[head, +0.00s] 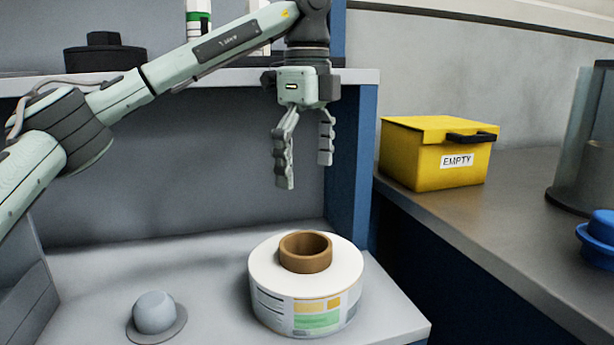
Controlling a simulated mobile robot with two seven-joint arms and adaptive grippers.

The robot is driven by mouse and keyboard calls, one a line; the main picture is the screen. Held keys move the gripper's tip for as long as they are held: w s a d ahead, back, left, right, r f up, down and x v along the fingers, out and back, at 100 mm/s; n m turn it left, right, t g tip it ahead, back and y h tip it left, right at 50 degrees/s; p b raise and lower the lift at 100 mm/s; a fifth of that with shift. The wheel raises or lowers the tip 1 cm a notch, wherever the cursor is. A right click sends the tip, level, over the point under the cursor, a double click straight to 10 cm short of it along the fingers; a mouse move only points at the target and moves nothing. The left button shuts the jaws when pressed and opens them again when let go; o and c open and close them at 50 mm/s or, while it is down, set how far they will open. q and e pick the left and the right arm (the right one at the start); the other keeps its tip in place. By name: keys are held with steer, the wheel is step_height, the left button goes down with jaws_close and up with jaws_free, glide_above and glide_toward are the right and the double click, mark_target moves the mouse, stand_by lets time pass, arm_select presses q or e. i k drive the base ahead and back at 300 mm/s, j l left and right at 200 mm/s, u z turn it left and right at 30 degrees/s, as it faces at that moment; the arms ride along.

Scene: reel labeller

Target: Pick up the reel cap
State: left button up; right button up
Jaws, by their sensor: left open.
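A grey domed piece with a flat round flange (155,313) lies on the light worktop at the lower left. A black disc-shaped piece with a knob (104,58) sits on the shelf at the upper left. I cannot tell for sure which of these is the reel cap. A white label reel (306,302) with a brown core (305,252) standing up from its top sits on the worktop. My left gripper (305,175) is open and empty, pointing down above the reel, apart from it. My right gripper is not in view.
A yellow box (437,152) marked EMPTY stands on the right-hand counter (487,220). A blue flanged piece (598,240) and a grey cylinder (588,145) are at the right edge. A blue upright panel (352,165) stands behind the reel. The worktop between grey piece and reel is clear.

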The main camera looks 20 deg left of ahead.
mark_target(105, 52)
steer(key=k+l, duration=0.2)
steer(key=k, duration=0.3)
steer(key=k+l, duration=0.2)
steer(key=k, duration=0.25)
